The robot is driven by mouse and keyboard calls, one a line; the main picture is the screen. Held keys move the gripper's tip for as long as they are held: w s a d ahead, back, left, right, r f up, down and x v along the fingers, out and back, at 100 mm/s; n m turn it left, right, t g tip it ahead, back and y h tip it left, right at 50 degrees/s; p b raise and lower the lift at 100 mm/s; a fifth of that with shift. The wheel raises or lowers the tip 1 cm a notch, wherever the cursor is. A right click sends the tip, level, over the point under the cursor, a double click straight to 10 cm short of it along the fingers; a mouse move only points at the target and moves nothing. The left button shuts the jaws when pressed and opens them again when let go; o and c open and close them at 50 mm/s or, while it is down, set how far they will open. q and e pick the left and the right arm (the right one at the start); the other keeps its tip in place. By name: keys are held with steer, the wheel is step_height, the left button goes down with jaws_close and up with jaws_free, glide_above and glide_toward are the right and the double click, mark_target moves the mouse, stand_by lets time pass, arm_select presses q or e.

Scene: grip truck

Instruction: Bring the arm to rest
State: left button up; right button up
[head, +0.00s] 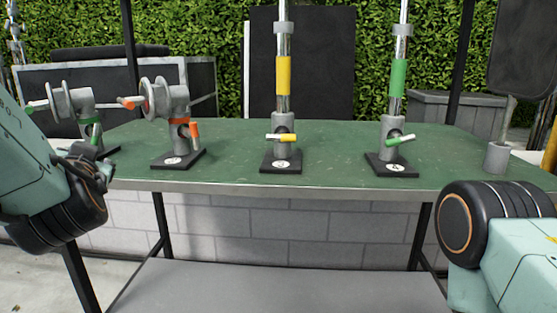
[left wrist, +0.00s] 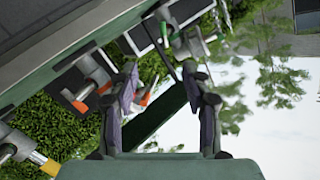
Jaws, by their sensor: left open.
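My left gripper (left wrist: 163,82) is open in the left wrist view, with its two dark fingers apart and nothing between them. In that tilted view the table edge and the table fixtures lie beyond the fingers. In the head view my left arm comes in at the left edge, beside the left end of the green table (head: 235,150). My right arm shows at the lower right of the head view, in front of the table's right side. Its gripper is out of view.
On the table stand a green-handled fixture (head: 88,110), an orange-handled fixture (head: 172,110), a post with a yellow band (head: 283,75) and a post with a green band (head: 398,78). A grey cup (head: 496,157) stands at the right. A lower grey shelf (head: 280,285) is bare.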

arm_select(q)
steer(key=s+d+f+m+g+h, duration=0.25)
steer(key=s+d+f+h, duration=0.2)
steer(key=f, duration=0.65)
steer(key=s+d+f+m+g+h, duration=0.1)
steer(key=s+d+f+g+h, duration=0.3)
steer(key=f, duration=0.7)
steer(key=s+d+f+m+g+h, duration=0.15)
steer(key=s+d+f+g, duration=0.35)
steer(key=f, duration=0.6)
steer(key=s+a+f+n+g+y, duration=0.1)
steer(key=s+a+f+n, duration=0.15)
steer(key=s+f, duration=0.65)
steer(key=s+a+f+n+g+y, duration=0.1)
steer(key=s+a+f+n+g, duration=0.15)
steer(key=s+f, duration=0.6)
step_height(320, 180, up, 15)
steer(key=s+p, duration=0.2)
steer(key=p, duration=1.1)
steer(key=shift+d+f+t, duration=0.15)
steer(key=shift+d+t, duration=0.05)
steer(key=shift+t, duration=0.1)
